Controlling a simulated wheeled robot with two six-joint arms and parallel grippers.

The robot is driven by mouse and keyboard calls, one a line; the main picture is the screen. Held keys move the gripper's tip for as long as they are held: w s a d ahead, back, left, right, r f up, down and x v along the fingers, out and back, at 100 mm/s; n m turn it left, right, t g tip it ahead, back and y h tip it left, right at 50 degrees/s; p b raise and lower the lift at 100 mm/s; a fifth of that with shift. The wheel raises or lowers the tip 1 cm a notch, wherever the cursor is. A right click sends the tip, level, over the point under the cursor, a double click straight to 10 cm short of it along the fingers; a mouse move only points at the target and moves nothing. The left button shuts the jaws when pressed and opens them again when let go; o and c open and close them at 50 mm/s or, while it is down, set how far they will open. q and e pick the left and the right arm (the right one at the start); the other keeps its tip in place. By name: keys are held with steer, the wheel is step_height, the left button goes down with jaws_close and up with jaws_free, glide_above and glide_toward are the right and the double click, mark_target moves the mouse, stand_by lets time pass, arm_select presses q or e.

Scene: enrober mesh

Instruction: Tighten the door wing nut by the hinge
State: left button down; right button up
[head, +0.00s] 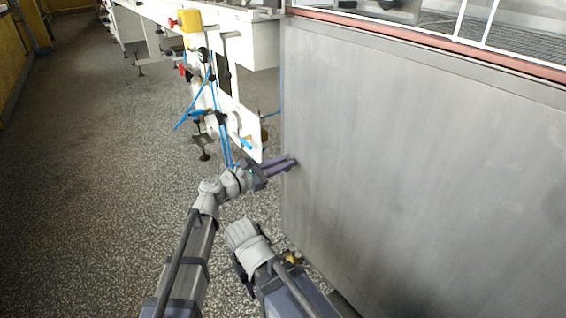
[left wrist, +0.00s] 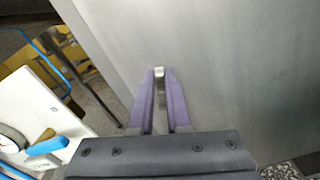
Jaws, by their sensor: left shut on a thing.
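The wing nut (left wrist: 159,72) shows in the left wrist view as a small pale metal piece between my left fingertips, at the grey door panel (left wrist: 225,70). My left gripper (head: 291,162) reaches the left edge of the door panel (head: 420,170) in the head view. Its purple fingers (left wrist: 160,82) are shut on the wing nut. In the head view the fingers hide the nut. The hinge cannot be made out. My right arm's wrist shows low in the head view, but its fingers do not.
A white machine frame (head: 245,45) with blue hoses and a yellow box (head: 189,20) stands left of the panel. A glazed section with a reddish rail (head: 440,44) lies above the panel. The speckled floor (head: 90,180) at left is clear.

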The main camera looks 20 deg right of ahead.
arm_select(q)
steer(key=m, duration=0.3)
steer(key=shift+s+d+f+m, duration=0.1)
steer(key=shift+s+f+m, duration=0.1)
steer(key=shift+s+m, duration=0.2)
steer(key=m, duration=0.3)
steer(key=shift+s+f+m+b, duration=0.2)
steer(key=shift+f+m+b, duration=0.05)
steer(key=shift+m+b, duration=0.1)
steer(key=m, duration=0.3)
steer(key=shift+s+d+f+m+b, duration=0.1)
steer(key=shift+f+m+b, duration=0.15)
steer(key=shift+b, duration=0.05)
steer(key=shift+f+m, duration=0.25)
steer(key=shift+m, duration=1.35)
steer(key=c, duration=0.9)
jaws_free()
steer(key=shift+v, duration=3.9)
